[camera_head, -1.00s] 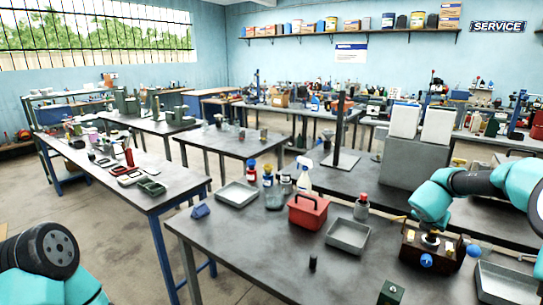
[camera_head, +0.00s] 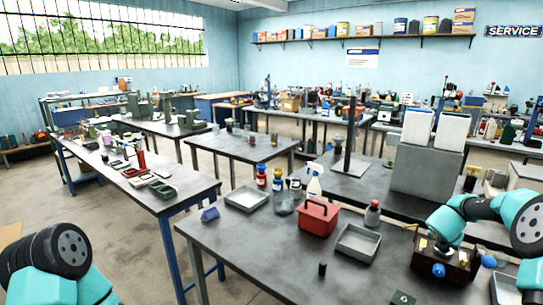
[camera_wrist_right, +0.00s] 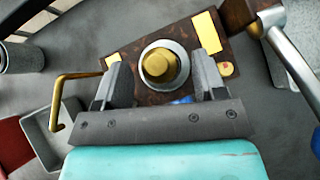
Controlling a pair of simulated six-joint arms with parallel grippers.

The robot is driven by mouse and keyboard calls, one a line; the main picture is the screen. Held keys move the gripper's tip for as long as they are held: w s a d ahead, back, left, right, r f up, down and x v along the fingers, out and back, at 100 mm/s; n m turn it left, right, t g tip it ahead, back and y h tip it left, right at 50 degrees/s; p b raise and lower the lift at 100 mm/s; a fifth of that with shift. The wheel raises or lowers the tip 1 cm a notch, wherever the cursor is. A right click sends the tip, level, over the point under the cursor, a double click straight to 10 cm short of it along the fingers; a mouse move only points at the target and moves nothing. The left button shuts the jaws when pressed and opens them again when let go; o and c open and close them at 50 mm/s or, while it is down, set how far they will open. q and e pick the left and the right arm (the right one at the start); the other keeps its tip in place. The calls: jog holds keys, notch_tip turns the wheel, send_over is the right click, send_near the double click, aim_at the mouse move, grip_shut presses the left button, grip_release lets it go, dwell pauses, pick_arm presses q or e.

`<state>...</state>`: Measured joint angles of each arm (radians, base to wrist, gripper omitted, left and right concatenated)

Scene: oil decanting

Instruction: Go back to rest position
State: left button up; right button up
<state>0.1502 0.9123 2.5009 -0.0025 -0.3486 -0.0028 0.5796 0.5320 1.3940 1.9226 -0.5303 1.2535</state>
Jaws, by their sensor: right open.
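My right gripper (camera_wrist_right: 163,80) is open in the wrist view, with one finger on each side of a round brass-topped fitting (camera_wrist_right: 158,65). Gaps show between the fingers and the fitting. The fitting stands on a dark brown box (camera_wrist_right: 130,52) with brass plates. In the head view the box (camera_head: 460,268) stands at the right of the front table (camera_head: 270,255), under my right arm, and the fingertips are hard to make out. My left arm shows at the lower left of the head view, but its gripper is out of frame.
A spray bottle (camera_head: 314,184) and another tray (camera_head: 246,196) are farther back. A bent brass rod (camera_wrist_right: 58,100) shows near the left finger.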

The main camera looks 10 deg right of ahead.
jog(key=shift+a+r, duration=0.1)
jog(key=v, duration=1.5)
jog(key=x, duration=1.7)
jog(key=shift+w+d, duration=0.1)
jog(key=shift+d, duration=0.2)
jog(key=shift+r, duration=0.95)
jog(key=shift+r, duration=0.1)
